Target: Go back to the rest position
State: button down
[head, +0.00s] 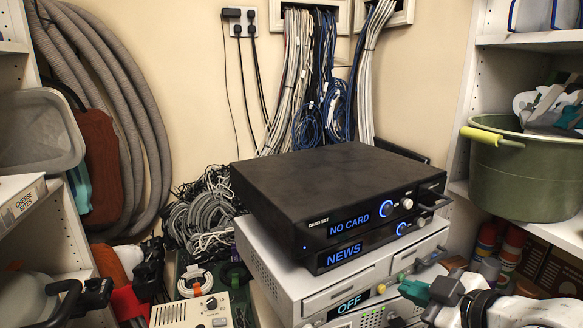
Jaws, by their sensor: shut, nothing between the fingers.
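My gripper (414,291) is at the lower right, at the end of my white and black arm, which comes in from the right edge. Its greenish fingertips are together, with nothing seen between them. It is in front of the right part of the light grey device (300,270) and hides some of that front. I cannot tell whether it touches the device. A black device (320,185) with blue displays reading "NO CARD" and "NEWS" sits on top of the grey one. The grey stack has a display reading "OFF" (348,304).
Shelves (470,95) stand at the right, with a green bucket (530,170) and spray cans (510,250) near my arm. Tangled cables (205,215) and a beige box (190,312) lie left of the devices. A grey hose (110,90) hangs at the left. Space above the black device is open.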

jog(key=s+f+m+g+h, duration=0.1)
jog(key=s+f+m+g, duration=0.15)
jog(key=s+f, duration=0.55)
jog(key=s+f+m+g+h, duration=0.15)
jog(key=s+f+m, duration=0.25)
jog(key=f, duration=0.7)
jog(key=s+d+f+m+g+h, duration=0.1)
jog(key=s+d+f+g, duration=0.1)
jog(key=s+f, duration=0.2)
jog(key=s+d+f+m+g+h, duration=0.1)
jog(key=s+f, duration=0.3)
jog(key=s, duration=0.6)
jog(key=s+d+f+m+g+h, duration=0.1)
jog(key=s+d+f+m+g, duration=0.1)
jog(key=s, duration=0.4)
jog(key=shift+s+d+f+g, duration=0.4)
jog(key=shift+d+f+g, duration=0.4)
jog(key=shift+d+f, duration=0.15)
jog(key=shift+m, duration=0.25)
